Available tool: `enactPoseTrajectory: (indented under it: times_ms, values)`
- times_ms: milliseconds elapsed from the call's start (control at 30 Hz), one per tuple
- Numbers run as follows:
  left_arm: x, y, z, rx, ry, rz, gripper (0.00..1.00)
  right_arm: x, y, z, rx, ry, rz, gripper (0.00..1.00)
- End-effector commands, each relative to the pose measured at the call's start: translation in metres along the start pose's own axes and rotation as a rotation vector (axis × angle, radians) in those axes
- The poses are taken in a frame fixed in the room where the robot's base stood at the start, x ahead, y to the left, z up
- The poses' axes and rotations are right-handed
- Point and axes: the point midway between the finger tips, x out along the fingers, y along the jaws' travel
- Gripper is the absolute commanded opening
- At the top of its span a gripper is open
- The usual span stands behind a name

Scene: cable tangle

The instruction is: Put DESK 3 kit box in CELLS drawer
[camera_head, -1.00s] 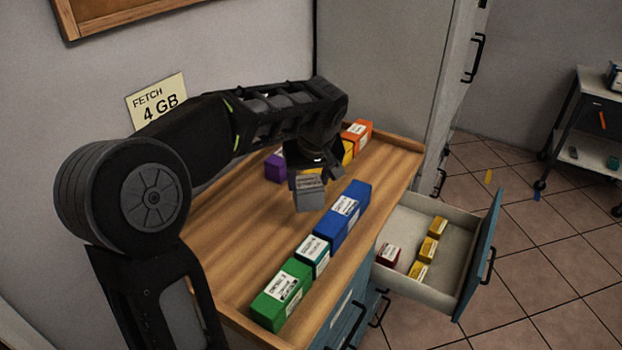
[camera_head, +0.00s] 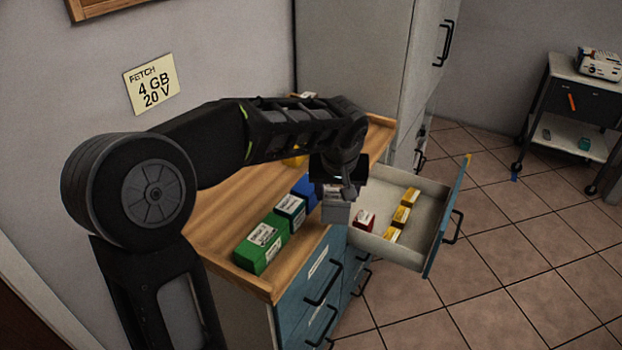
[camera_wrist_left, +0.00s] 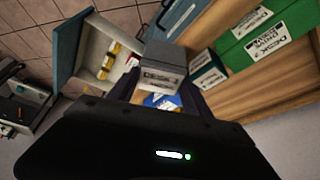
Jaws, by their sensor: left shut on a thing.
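My left gripper (camera_head: 340,190) is shut on a grey kit box (camera_head: 336,213) with a white label. In the left wrist view the grey box (camera_wrist_left: 161,62) sits between the fingers, and its label seems to read DESK 3. The box is held in the air at the cabinet's front edge, beside the open drawer. The open drawer (camera_head: 400,256) has a pale inside and a blue front. It holds a dark red box (camera_head: 364,219) and several small yellow boxes (camera_head: 404,216). Its name label is not readable here. My right gripper is not in view.
The wooden cabinet top (camera_head: 225,210) carries a green box (camera_head: 262,246), a dark teal box (camera_head: 290,209) and a blue box (camera_head: 305,188), close to the front edge. Closed blue drawers (camera_head: 318,285) lie below. A tall grey cabinet (camera_head: 350,60) stands behind. A trolley (camera_head: 575,105) stands far right.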

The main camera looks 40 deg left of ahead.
Motion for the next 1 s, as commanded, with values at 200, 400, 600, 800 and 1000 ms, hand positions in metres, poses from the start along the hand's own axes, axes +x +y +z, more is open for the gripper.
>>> enactPoseTrajectory:
  times_ms: [200,400,600,800,1000]
  values:
    - [0.013,0.067,0.037,0.271,-0.001,0.11,0.06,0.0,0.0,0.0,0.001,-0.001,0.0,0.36]
    - [0.019,0.112,0.069,0.469,0.008,0.195,0.06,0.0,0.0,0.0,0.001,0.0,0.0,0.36]
    - [0.019,0.12,0.075,0.502,0.011,0.21,0.06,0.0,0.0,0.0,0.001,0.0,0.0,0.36]
    - [0.019,0.119,0.074,0.5,0.011,0.209,0.06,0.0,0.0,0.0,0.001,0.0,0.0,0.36]
    - [0.019,0.119,0.074,0.499,0.011,0.208,0.06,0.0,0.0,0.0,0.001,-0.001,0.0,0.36]
